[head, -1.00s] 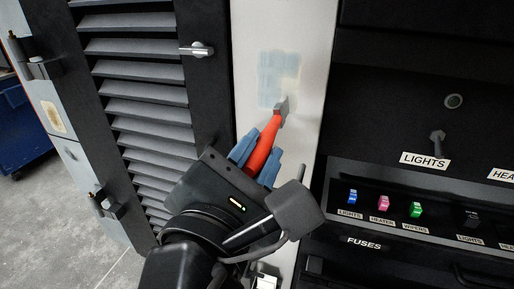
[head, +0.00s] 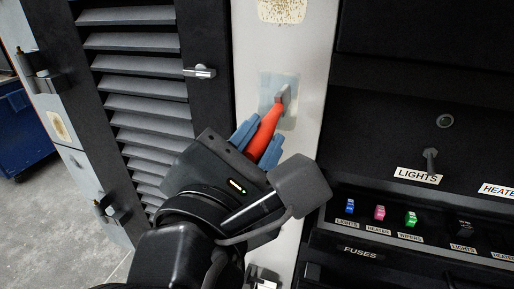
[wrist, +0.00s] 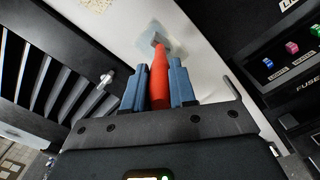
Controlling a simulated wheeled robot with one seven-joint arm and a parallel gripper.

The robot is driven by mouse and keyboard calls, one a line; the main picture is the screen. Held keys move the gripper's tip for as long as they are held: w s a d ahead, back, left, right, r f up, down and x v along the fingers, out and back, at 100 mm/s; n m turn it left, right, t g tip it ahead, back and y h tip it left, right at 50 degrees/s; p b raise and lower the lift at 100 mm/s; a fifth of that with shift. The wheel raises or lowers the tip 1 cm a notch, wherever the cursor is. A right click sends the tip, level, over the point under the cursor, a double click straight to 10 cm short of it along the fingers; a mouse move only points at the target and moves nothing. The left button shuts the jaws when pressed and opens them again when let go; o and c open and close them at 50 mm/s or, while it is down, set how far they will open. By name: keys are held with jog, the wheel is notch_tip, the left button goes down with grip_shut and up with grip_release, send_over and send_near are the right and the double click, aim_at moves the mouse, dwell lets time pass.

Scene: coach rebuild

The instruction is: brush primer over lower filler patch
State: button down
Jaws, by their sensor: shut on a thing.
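My gripper (head: 257,141) is shut on a brush with a red handle (head: 265,131) and a grey head (head: 285,97). In the wrist view the red handle (wrist: 159,82) stands between the blue fingers. The brush head lies over the lower patch (head: 291,118), a pale grey-blue area on the white panel (head: 304,62). It appears to touch the patch, but exact contact cannot be told. The head and handle hide part of the patch. An upper patch (head: 282,9), cream with brown specks, shows at the top edge; it also shows in the wrist view (wrist: 98,5).
A black louvred door (head: 139,60) with a metal latch (head: 200,71) stands left of the panel. A black console with a LIGHTS switch (head: 430,158) and coloured fuses (head: 380,212) is on the right. A blue bin (head: 22,140) stands far left.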

notch_tip(320, 180, down, 8)
jog(key=b, duration=0.1)
jog(key=shift+r+b, duration=0.2)
jog(key=shift+b, duration=0.15)
dwell(0.7)
jog(key=p+v, duration=0.1)
jog(key=v, duration=0.5)
jog(key=shift+p, duration=0.35)
jog(key=shift+s+r, duration=0.1)
jog(key=shift+s, duration=0.05)
